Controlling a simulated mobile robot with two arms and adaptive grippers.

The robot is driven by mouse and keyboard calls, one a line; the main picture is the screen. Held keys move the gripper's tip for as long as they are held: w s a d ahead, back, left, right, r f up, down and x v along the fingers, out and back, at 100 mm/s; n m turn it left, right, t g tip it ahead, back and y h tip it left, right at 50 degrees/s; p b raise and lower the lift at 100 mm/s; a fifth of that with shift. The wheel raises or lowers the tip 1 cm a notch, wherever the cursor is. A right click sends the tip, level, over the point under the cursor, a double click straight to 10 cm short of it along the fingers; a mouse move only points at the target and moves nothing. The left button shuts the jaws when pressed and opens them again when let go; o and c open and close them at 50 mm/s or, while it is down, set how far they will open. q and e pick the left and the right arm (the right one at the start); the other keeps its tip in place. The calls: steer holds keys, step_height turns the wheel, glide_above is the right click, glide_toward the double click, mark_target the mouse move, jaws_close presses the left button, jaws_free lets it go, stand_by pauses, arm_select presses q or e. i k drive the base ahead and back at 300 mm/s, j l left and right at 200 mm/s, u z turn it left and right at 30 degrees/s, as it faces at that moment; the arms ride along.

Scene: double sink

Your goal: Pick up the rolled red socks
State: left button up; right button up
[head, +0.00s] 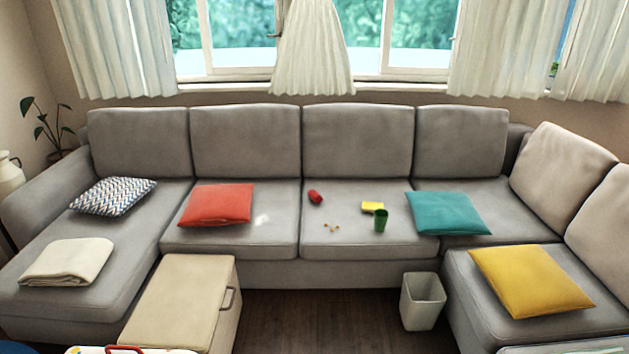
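A small rolled red bundle, which looks like the red socks (315,197), lies on the seat of the grey sofa (340,246), left of the middle of its third seat section. Nothing touches or covers it. Neither of my grippers shows in the head view.
Near the socks lie a yellow item (372,206), a green cup (381,221) and small brown bits (331,227). A red cushion (216,205) and a teal cushion (447,213) flank them. A beige chest (183,301) and a white bin (422,301) stand in front; dark floor (310,322) lies between.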

mark_target(316, 197)
steer(key=i, duration=1.15)
steer(key=i+l+u, duration=0.4)
steer(key=i+u, duration=0.15)
steer(key=i, duration=0.2)
